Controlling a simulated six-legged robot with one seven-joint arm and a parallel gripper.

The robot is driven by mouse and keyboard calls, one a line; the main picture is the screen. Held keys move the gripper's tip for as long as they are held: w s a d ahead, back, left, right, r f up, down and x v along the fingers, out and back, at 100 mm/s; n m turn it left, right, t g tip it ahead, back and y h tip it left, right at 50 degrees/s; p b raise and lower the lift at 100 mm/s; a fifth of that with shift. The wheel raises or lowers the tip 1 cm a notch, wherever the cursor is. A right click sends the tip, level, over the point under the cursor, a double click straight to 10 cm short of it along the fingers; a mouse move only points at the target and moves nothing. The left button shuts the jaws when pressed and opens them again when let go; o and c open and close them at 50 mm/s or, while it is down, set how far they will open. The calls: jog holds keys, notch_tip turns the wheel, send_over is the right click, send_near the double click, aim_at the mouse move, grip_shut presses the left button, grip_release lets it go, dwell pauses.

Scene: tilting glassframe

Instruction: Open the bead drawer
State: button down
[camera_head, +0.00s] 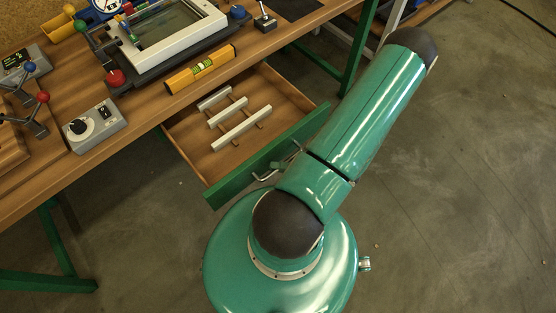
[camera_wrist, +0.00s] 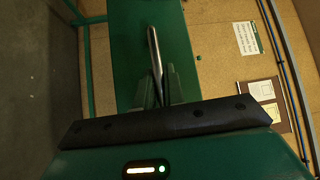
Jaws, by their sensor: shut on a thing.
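The wooden drawer (camera_head: 250,105) is pulled well out from under the workbench, and its inside shows from above. Its green front panel (camera_head: 232,183) faces my body and also shows in the wrist view (camera_wrist: 122,45). A metal bar handle (camera_head: 266,177) is on that panel; it shows in the wrist view (camera_wrist: 152,45) too. My gripper (camera_wrist: 160,88) is shut on the handle, with its fingers around the bar. In the head view the gripper is mostly hidden by my arm.
White bars on wooden strips (camera_head: 233,118) lie in the drawer. On the bench (camera_head: 150,125) stand a white-framed device (camera_head: 170,50), a yellow spirit level (camera_head: 200,70) and a grey control box (camera_head: 95,125). Green bench legs (camera_head: 60,245) stand at the left. The floor at right is clear.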

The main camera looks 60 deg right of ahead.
jog(key=shift+d, duration=0.1)
jog(key=c, duration=1.5)
grip_release()
jog(key=shift+s, duration=0.1)
jog(key=v, duration=1.3)
jog(key=shift+s+d, duration=0.15)
jog(key=shift+s, duration=0.2)
